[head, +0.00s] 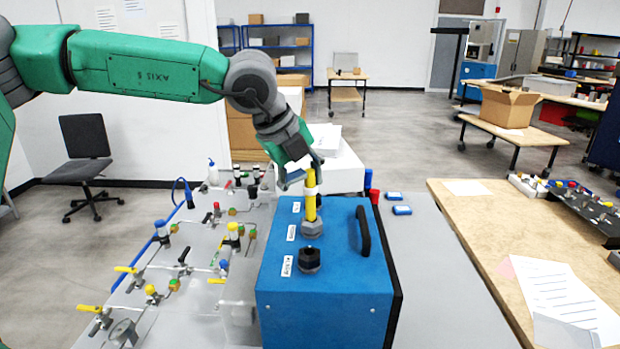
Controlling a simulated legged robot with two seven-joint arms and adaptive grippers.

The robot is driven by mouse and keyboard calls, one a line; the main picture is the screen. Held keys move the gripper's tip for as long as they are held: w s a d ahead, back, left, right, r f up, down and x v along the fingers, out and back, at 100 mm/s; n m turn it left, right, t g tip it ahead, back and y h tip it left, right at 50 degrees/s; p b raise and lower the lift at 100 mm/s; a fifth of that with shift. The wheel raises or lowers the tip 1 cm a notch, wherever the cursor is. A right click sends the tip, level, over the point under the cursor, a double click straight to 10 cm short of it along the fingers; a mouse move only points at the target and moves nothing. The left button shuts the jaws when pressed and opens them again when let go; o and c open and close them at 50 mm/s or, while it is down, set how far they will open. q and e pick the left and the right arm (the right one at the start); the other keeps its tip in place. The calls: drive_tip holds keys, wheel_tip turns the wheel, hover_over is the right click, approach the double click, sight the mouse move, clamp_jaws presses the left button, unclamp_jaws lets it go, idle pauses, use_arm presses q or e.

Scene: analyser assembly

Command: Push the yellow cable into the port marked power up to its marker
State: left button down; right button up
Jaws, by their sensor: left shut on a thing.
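The yellow cable (311,207) stands upright over the blue analyser box (325,300). Its lower end meets the grey hexagonal middle port (312,229); how deep it sits I cannot tell. A white band (312,190) on the cable is well above the port. My left gripper (303,178) is shut on the cable's upper part, near the band. A second, dark hexagonal port (309,260) nearer me is empty. White labels lie beside the ports, one by the middle port (291,232) and one by the near port (288,266); their lettering is too small to read surely. My right gripper is out of view.
A black handle (363,231) rises on the box's right side. Left of the box is a grey panel with several valves and fittings (155,295). Two small blue items (402,210) lie on the grey table to the right, which is otherwise clear. A wooden table (480,235) stands further right.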

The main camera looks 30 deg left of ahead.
sight(307, 217)
use_arm(q)
drive_tip(key=shift+s+a+f, duration=0.1)
drive_tip(key=shift+f, duration=0.3)
drive_tip(key=shift+f+b, duration=0.4)
drive_tip(key=shift+f, duration=0.1)
drive_tip(key=shift+f+b, duration=1.1)
drive_tip(key=shift+f, duration=0.6)
drive_tip(key=c, duration=1.3)
unclamp_jaws()
drive_tip(key=o, duration=0.4)
drive_tip(key=shift+a, duration=0.15)
drive_tip(key=shift+r, duration=0.15)
